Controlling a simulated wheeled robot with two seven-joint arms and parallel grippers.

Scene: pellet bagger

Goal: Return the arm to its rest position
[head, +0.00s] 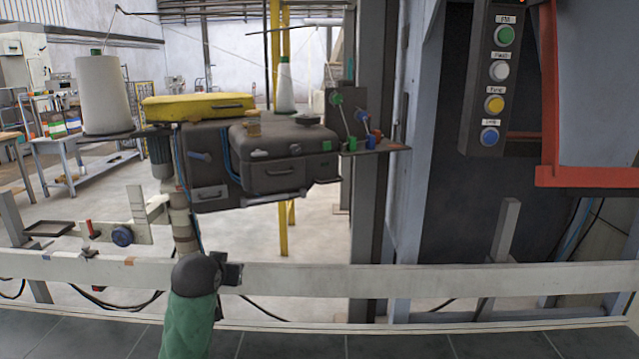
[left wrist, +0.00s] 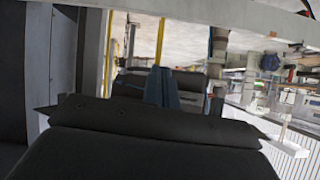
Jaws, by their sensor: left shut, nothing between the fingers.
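A green arm link with a dark rounded joint (head: 196,274), which looks like part of my left arm, rises from the bottom edge in the head view, in front of the pale rail. No fingertips can be made out there. In the left wrist view, my left gripper (left wrist: 162,88) shows as narrow blue-grey fingers beyond a large dark housing. The fingers are together and hold nothing. Dark machine parts and a yellow post lie beyond them, and that view looks upside down. My right gripper is in neither view.
A pale rail (head: 310,279) runs across the front. Behind it stand the dark sewing head (head: 215,150) with a yellow cover (head: 198,106) and a white thread cone (head: 103,95). A button panel (head: 492,75) hangs at the right. Open floor lies beyond.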

